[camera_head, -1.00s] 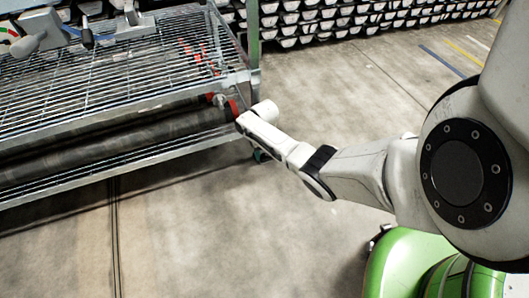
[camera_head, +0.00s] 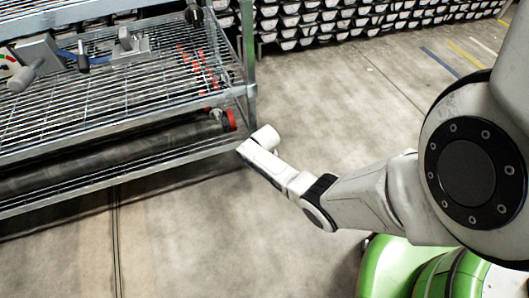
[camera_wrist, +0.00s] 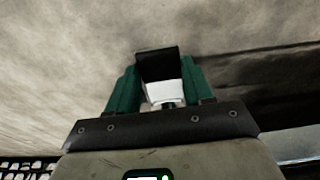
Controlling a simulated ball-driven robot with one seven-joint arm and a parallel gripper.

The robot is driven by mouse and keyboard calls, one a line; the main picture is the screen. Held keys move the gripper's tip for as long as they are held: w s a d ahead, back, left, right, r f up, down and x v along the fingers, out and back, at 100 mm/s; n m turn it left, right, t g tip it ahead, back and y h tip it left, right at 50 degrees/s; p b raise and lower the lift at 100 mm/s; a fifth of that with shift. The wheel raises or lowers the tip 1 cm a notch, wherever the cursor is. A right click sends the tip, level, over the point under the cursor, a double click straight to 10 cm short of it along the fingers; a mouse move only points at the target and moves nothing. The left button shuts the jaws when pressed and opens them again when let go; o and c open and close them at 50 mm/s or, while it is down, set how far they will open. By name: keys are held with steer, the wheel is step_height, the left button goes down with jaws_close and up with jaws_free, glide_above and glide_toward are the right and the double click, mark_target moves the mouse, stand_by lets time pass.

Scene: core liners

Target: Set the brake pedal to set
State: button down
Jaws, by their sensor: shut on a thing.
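My gripper (camera_wrist: 155,92) shows in the wrist view, with two dark green fingers closed on either side of a black piece, which looks like the brake pedal (camera_wrist: 157,64). A white part shows below the black face, between the fingers. In the head view my white wrist end is low, just right of the rack's lower front corner. It hides the fingers and the pedal there. I cannot tell from these frames whether the pedal is at set.
A wire-shelf rack (camera_head: 246,60) fills the left, with a long dark tube (camera_head: 110,155) on its lower shelf and grey lever handles (camera_head: 28,73) above. Stacks of light bars (camera_head: 330,20) line the back. The concrete floor (camera_head: 330,100) right of the rack is clear.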

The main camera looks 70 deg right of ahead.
steer(key=shift+a+f+t+h, duration=0.35)
steer(key=shift+f+t+h, duration=0.15)
steer(key=shift+f+h, duration=0.1)
steer(key=shift+f+t+h+b, duration=0.4)
steer(key=shift+h+b, duration=0.1)
steer(key=shift+b, duration=0.15)
steer(key=shift+s+d, duration=0.1)
steer(key=shift+t+h, duration=0.3)
steer(key=shift+c, duration=2.2)
jaws_free()
steer(key=shift+r, duration=0.15)
